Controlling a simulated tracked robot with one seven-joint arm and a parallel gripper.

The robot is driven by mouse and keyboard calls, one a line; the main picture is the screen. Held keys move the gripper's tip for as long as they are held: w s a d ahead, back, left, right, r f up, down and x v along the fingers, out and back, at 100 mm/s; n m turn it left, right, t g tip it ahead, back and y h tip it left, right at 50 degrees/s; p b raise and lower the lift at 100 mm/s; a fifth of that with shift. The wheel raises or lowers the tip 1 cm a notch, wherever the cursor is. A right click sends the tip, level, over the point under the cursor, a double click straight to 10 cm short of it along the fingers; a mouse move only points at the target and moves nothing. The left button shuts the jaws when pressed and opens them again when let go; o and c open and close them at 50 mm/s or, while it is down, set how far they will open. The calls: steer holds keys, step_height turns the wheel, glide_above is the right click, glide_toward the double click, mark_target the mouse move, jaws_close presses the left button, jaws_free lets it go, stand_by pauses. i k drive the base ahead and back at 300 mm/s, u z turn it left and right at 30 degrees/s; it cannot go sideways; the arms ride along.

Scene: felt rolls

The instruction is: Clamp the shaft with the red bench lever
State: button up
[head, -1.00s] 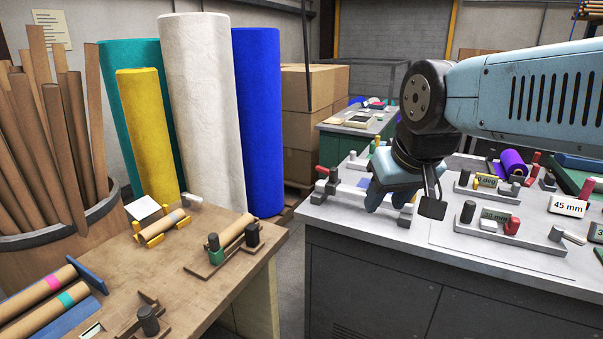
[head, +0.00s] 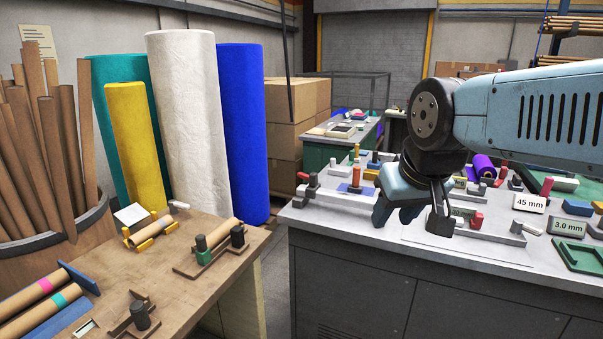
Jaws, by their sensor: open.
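My gripper (head: 412,217) hangs open over the front middle of the grey bench, its jaws pointing down, with nothing visible between them. Left of it is a long pale fixture (head: 338,200) with dark posts and a small red handle (head: 303,177) at its left end. Behind that fixture an orange upright cylinder (head: 357,174) stands at a blue plate. Right of my gripper is a low fixture with a red lever (head: 477,219); my gripper partly hides it and its label. I cannot tell for certain which red piece is the bench lever or which part is the shaft.
The grey bench (head: 345,222) is clear along its front left. Label stands, including "45 mm" (head: 531,203), and a green tray (head: 583,255) are at right. A wooden table (head: 150,290) with cardboard tubes stands left, across a gap. Tall felt rolls (head: 188,120) stand behind it.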

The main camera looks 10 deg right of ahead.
mark_target(305, 176)
steer(key=i, duration=0.9)
steer(key=u, duration=0.05)
